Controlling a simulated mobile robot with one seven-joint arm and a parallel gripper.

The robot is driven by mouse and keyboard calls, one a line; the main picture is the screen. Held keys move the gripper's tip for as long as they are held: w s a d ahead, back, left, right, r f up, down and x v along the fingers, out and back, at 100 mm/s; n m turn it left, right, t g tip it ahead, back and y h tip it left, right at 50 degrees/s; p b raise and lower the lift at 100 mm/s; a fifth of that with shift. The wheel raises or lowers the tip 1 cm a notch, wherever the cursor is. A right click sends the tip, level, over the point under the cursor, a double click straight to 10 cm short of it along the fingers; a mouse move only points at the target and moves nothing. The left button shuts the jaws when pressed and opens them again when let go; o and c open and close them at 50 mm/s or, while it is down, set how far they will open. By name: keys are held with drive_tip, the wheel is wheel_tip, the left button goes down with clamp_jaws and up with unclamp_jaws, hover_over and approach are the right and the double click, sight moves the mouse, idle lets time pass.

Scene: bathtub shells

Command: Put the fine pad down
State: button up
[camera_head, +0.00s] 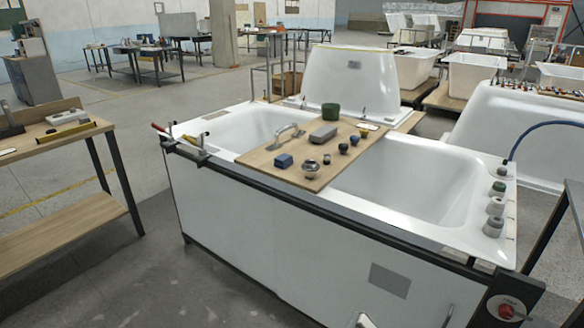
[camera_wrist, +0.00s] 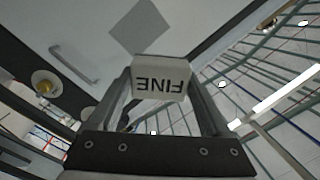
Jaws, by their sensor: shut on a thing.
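The fine pad (camera_wrist: 160,88) is a pale block with the word FINE upside down on it, seen in the wrist view. My gripper (camera_wrist: 160,72) is shut on it, one finger at each side. Beyond the pad is the tub's pale front panel with a grey square, which also shows in the head view (camera_head: 390,280). A small pale shape at the bottom edge of the head view may be the pad, but I cannot tell. The pad is in the air, with no support seen under it.
Several round pieces stand on the right rim. A wooden bench (camera_head: 70,215) stands at left.

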drive_tip(key=w+a+r+n+t+y, duration=0.1)
drive_tip(key=w+a+r+n+y, duration=0.25)
drive_tip(key=r, duration=0.55)
drive_tip(key=w+a+r+n+t+y, duration=0.1)
drive_tip(key=w+r+n+y, duration=0.1)
drive_tip(key=w+r+y, duration=0.5)
drive_tip(key=s+r+h+p, duration=0.2)
drive_tip(key=s+r+p, duration=0.8)
drive_tip(key=r+p, duration=0.2)
drive_tip(key=shift+d+r+p, duration=0.2)
drive_tip(key=shift+d+p, duration=0.05)
drive_tip(key=shift+p, duration=0.85)
drive_tip(key=shift+s, duration=0.1)
drive_tip(key=shift+d+h, duration=0.15)
drive_tip(key=shift+h, duration=0.1)
